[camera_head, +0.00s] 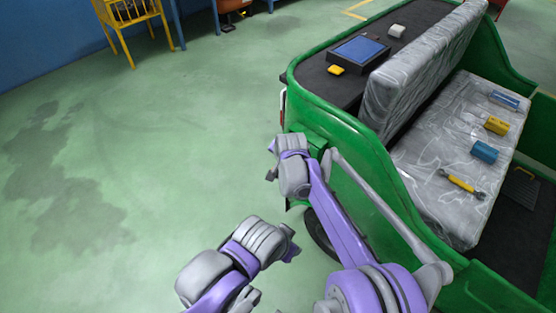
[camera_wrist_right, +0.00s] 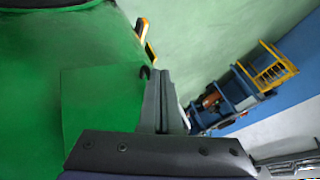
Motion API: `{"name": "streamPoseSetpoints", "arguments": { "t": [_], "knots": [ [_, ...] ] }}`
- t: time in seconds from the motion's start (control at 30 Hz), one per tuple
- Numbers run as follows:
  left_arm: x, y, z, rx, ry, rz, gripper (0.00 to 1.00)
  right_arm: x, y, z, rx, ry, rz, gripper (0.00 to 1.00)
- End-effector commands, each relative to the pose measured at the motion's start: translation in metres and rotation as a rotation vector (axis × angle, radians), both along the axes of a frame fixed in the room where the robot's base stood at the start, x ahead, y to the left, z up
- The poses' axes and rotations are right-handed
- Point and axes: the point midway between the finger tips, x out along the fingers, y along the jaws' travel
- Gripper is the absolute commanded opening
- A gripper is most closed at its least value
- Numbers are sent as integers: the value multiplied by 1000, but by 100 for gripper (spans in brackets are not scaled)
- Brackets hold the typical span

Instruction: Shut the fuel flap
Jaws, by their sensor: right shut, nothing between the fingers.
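The green fuel flap (camera_head: 317,141) appears to stick out from the side of the green rickshaw (camera_head: 345,125) in the head view. In the right wrist view a flat green square panel (camera_wrist_right: 98,105), likely this flap, lies left of the fingers. My right gripper (camera_wrist_right: 160,103) is shut and empty, its fingers close beside the panel's edge; contact cannot be told. In the head view my right arm hides part of the rickshaw's side near the flap. My left gripper (camera_head: 290,243) is lower, over the floor beside the rickshaw; its fingers are too unclear to judge.
The rickshaw's grey seat (camera_head: 440,160) holds a wrench (camera_head: 461,184) and several cans or blocks. A dark tray (camera_head: 358,52) lies on its rear deck. A yellow chair (camera_head: 130,18) stands by the blue wall. The green floor at left is clear.

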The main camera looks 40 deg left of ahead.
Motion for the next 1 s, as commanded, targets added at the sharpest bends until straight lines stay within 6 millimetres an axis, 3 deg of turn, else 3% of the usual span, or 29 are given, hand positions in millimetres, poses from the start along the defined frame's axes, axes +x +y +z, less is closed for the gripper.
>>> {"name": "streamPoseSetpoints", "arguments": {
  "t": [0.3,1.0],
  "knots": [
    [0,0,2,0,0,0,50,12,5,0,0,0,1,0],
    [0,0,1,0,0,0,50,14,4,0,0,0,1,0]
  ]
}}
